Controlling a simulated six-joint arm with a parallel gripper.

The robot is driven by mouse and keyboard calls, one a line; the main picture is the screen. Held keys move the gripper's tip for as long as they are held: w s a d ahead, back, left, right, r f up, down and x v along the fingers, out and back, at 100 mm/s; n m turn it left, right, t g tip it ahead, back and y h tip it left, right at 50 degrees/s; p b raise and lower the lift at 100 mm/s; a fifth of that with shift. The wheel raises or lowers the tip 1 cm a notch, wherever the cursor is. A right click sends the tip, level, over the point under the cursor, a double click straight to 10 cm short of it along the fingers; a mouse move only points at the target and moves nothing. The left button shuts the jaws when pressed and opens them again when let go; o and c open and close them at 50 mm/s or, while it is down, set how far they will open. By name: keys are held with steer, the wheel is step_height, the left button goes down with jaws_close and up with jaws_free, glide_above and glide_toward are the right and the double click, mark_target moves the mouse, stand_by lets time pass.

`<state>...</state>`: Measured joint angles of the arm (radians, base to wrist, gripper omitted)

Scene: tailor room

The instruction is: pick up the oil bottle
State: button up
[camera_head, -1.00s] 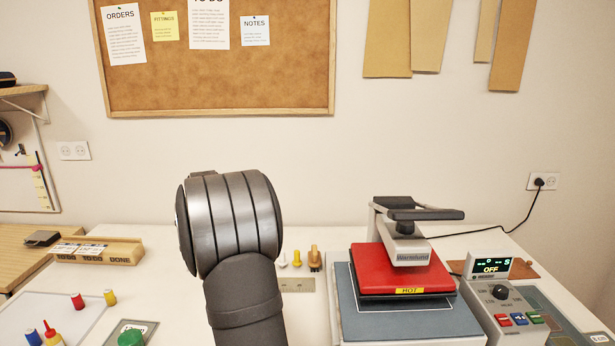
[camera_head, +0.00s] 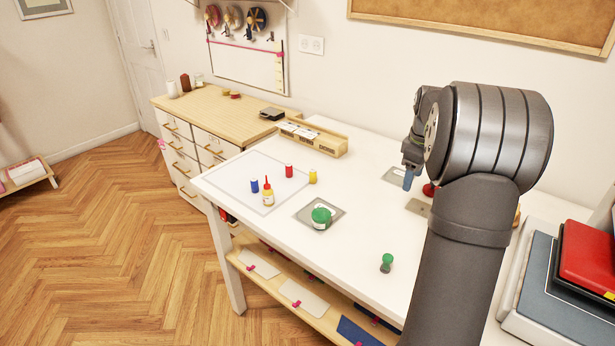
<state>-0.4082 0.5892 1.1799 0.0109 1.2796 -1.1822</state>
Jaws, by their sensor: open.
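The oil bottle (camera_head: 268,194), a small yellowish bottle with a white label and a thin red pointed tip, stands upright on the pale mat at the left part of the white table. My gripper (camera_head: 408,180) shows small, pointing down beyond my large grey arm link, over the far right part of the table. It is well to the right of the bottle and apart from it. It is open; much of my wrist is hidden behind the arm link.
Blue (camera_head: 254,186), red (camera_head: 289,171) and yellow (camera_head: 312,177) spools stand close around the bottle. A green-lidded container (camera_head: 321,216) sits on a grey plate to its right. A small green item (camera_head: 387,263) stands near the front edge. A wooden tray (camera_head: 322,141) lies behind.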

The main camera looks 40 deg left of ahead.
steer(key=s+a+r+y, duration=0.1)
steer(key=s+a, duration=0.2)
steer(key=a, duration=0.5)
steer(key=s+a+y, duration=0.1)
steer(key=s+a, duration=0.3)
steer(key=a, duration=0.5)
steer(key=m+y, duration=0.1)
steer(key=y, duration=0.1)
glide_toward(268, 185)
steer(key=x, duration=0.5)
steer(key=shift+s+d+f, duration=0.1)
steer(key=shift+s+f, duration=0.05)
steer(key=shift+f, duration=0.2)
steer(key=shift+a+x, duration=0.2)
steer(key=shift+x, duration=2.65)
steer(key=shift+c, duration=0.5)
steer(key=shift+r, duration=0.1)
steer(key=c, duration=1)
